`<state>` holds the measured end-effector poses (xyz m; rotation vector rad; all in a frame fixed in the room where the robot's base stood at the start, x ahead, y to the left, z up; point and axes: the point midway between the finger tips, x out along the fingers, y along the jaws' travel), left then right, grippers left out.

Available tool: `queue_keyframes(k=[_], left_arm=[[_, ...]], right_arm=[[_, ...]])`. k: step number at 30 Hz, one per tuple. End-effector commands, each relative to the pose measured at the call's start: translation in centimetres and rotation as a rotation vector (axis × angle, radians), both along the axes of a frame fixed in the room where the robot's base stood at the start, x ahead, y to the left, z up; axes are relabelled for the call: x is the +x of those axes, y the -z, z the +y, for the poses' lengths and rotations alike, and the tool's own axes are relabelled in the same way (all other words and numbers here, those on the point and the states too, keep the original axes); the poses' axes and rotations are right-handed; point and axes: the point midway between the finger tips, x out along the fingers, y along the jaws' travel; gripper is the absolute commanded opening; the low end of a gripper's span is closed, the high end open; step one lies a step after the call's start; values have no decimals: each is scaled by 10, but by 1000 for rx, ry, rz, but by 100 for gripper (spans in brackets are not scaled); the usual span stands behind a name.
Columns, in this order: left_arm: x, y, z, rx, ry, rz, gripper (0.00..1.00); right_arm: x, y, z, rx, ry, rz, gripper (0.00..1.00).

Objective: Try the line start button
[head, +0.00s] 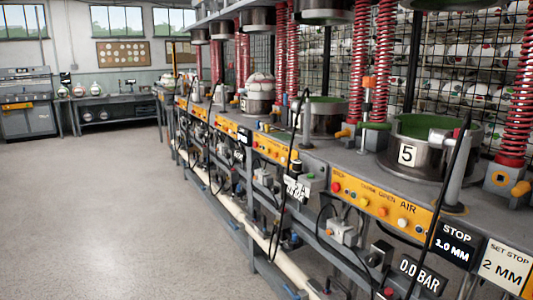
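No button in the head view is legibly marked as line start, so I cannot tell which one it is. Another yellow panel (273,149) with buttons is farther along the bench. Neither of my grippers is in view.
The press bench (330,155) runs from the right foreground to the back left, with press station 5 (407,155) nearest. Red springs (518,90) and hanging black cables crowd it. A 0.0 BAR display (419,275) is low right. The grey floor (110,215) at left is clear.

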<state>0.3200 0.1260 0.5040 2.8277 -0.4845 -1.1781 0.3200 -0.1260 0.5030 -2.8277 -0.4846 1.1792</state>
Motion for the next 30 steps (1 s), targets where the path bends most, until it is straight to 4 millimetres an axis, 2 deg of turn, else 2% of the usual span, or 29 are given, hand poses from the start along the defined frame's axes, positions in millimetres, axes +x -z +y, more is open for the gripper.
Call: queue_keyframes(k=[3,5,7,8,30], left_arm=[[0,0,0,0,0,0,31],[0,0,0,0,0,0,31],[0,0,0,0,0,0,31],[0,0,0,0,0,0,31],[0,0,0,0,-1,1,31]], right_arm=[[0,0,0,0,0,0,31],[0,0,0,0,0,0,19],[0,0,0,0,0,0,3],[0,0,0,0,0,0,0],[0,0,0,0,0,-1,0]])
